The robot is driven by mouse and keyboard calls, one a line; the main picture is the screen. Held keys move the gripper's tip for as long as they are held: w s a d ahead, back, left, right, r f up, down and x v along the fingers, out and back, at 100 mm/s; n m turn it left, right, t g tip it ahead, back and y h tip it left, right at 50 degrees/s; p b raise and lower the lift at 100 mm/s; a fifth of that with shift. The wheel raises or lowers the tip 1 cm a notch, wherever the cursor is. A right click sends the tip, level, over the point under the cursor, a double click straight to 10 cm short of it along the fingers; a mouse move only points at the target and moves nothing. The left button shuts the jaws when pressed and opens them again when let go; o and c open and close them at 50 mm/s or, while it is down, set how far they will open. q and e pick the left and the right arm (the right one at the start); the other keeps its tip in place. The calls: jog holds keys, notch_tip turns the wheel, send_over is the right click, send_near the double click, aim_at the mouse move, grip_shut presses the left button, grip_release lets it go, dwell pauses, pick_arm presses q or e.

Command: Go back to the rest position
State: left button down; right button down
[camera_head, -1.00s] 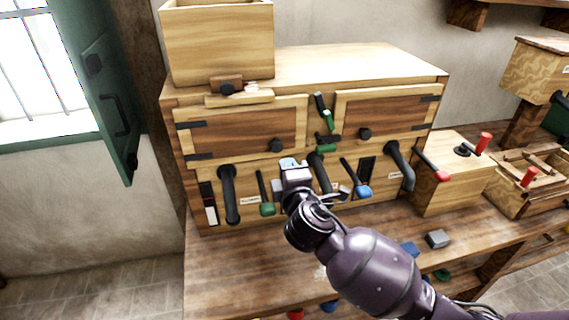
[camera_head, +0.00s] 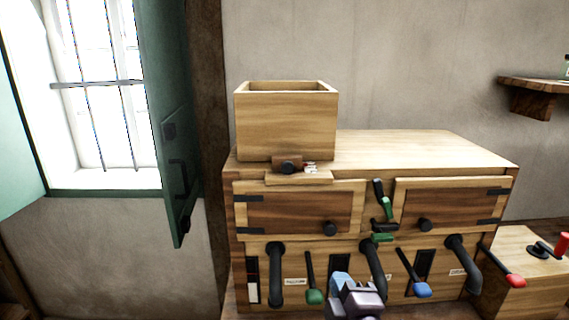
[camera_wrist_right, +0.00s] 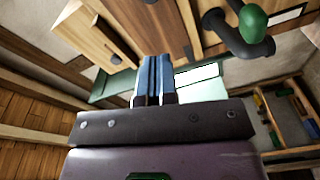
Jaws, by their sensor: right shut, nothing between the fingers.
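My right gripper (camera_head: 342,284) is at the bottom centre of the head view, in front of the lower panel of the wooden cabinet (camera_head: 440,147). In the right wrist view its blue fingers (camera_wrist_right: 154,80) are together with nothing between them. Beyond them in that view are part of the wooden cabinet and a green-knobbed black handle (camera_wrist_right: 253,24). In the head view a green-tipped lever (camera_head: 314,296) is left of the gripper and a blue-tipped lever (camera_head: 421,289) is right of it. My left gripper is not in view.
An open wooden box (camera_head: 285,125) stands on the cabinet top at the left. A green shutter (camera_head: 163,120) stands open by the barred window. A smaller wooden box with red handles (camera_head: 520,265) is at the right. A shelf (camera_head: 535,95) is on the wall.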

jog(key=s+d+f+m+g+y, duration=0.1)
jog(key=d+f+m, duration=0.2)
jog(key=f+m, duration=0.3)
jog(key=s+d+f+m+g, duration=0.15)
jog(key=d+f+m, duration=0.25)
jog(key=f, duration=0.4)
jog(key=s+d+f+m+g+h, duration=0.1)
jog(key=s+d+f+m, duration=0.1)
jog(key=s+d+f, duration=0.2)
jog(key=s+d+f+m+g+h, duration=0.2)
jog(key=s+d+f, duration=0.3)
jog(key=s+f, duration=0.4)
jog(key=shift+s+f+m, duration=0.35)
jog(key=shift+s+m, duration=0.35)
jog(key=shift+s, duration=0.55)
jog(key=shift+g, duration=0.25)
